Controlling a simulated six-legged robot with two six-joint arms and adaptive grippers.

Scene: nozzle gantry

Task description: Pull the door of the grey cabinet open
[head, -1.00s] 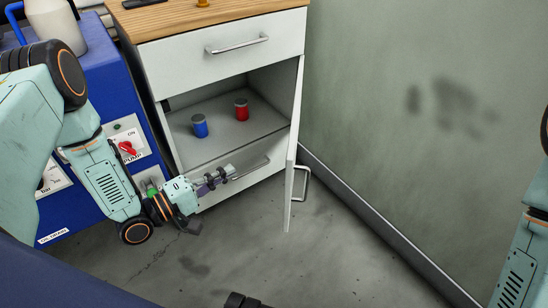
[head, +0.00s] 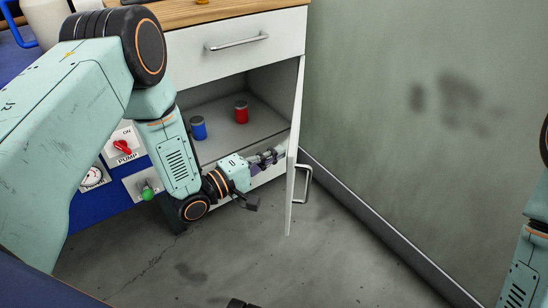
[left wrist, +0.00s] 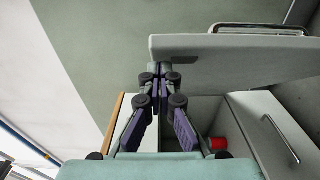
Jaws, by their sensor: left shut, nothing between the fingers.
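The grey cabinet (head: 240,40) stands against the wall with its door (head: 291,200) swung well open, seen nearly edge-on. The door's bar handle (head: 303,183) is on its outer face, towards the wall. My left gripper (head: 278,153) is shut and empty, in front of the opening at the door's inner side. In the left wrist view its closed fingertips (left wrist: 160,72) are close to the door panel (left wrist: 240,58); I cannot tell if they touch it.
A blue can (head: 198,128) and a red can (head: 241,112) stand on the cabinet shelf. A drawer with a bar handle (head: 237,43) is above. A blue pump unit (head: 85,212) stands at left. The floor in front is clear; the wall is close at right.

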